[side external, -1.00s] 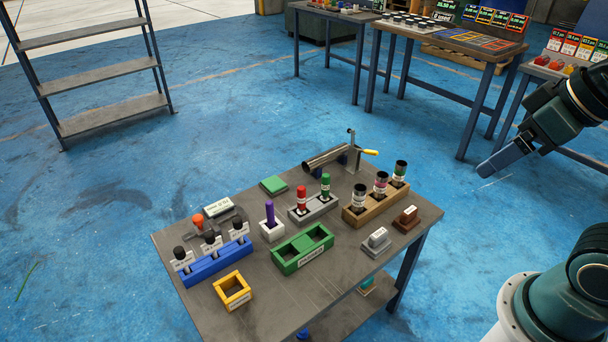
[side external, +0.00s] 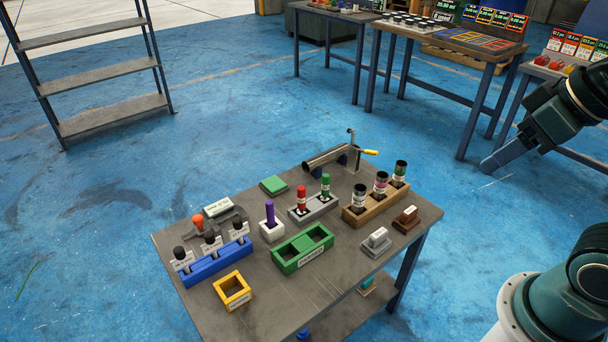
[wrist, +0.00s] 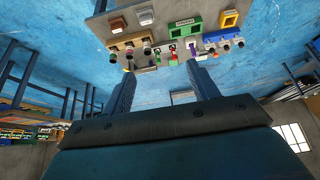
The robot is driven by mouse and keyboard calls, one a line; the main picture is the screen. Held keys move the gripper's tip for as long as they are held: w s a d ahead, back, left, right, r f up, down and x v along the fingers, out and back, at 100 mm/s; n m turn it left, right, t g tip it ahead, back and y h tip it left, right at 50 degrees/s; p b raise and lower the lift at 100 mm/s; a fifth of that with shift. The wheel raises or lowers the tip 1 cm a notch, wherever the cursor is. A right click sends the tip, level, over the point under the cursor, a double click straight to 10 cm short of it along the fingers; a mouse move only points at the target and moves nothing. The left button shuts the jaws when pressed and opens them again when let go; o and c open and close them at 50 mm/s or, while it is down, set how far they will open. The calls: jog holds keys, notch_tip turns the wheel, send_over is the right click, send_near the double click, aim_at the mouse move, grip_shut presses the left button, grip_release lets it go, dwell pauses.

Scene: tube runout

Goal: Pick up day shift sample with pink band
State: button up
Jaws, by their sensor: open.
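A dark tube with a pink band (side external: 381,183) stands upright in the middle of a wooden rack (side external: 364,218). A white-banded tube (side external: 359,198) and a green-banded tube (side external: 400,173) stand on either side of it. Any day shift wording is not legible. My gripper (side external: 488,167) is in the air to the right of the table, well away from the rack. In the wrist view its two fingers (wrist: 160,70) are apart with nothing between them.
On the table (side external: 335,280) stand a grey rack (side external: 313,208) with red and green tubes, a blue rack (side external: 217,263) with labelled tubes, a green two-slot box (side external: 303,249), a yellow box (side external: 232,291) and stamp-like blocks (side external: 377,240). A metal pipe fixture (side external: 330,157) is at the back.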

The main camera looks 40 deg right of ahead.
jog(key=w+d+f+m+g, duration=0.1)
jog(key=w+d+m, duration=0.1)
jog(key=w+m, duration=0.35)
jog(key=w+d+m+g, duration=0.1)
jog(key=w+d+m, duration=0.2)
jog(key=w, duration=0.5)
jog(key=w+d+f+m+g, duration=0.1)
jog(key=w+d+m, duration=0.1)
jog(key=w+m, duration=0.35)
jog(key=w+d+f+m+g, duration=0.1)
jog(key=w+d+f+m, duration=0.4)
jog(key=f, duration=0.6)
jog(key=w+d+f+m+g, duration=0.1)
jog(key=w+d+f+m, duration=0.4)
jog(key=w+d+f, duration=0.2)
notch_tip(320, 180, down, 4)
jog(key=w, duration=0.2)
jog(key=shift+w+r+m+g, duration=0.15)
jog(key=shift+w+m+g, duration=0.15)
jog(key=shift+w, duration=0.05)
notch_tip(320, 180, down, 9)
jog(key=shift+r, duration=0.2)
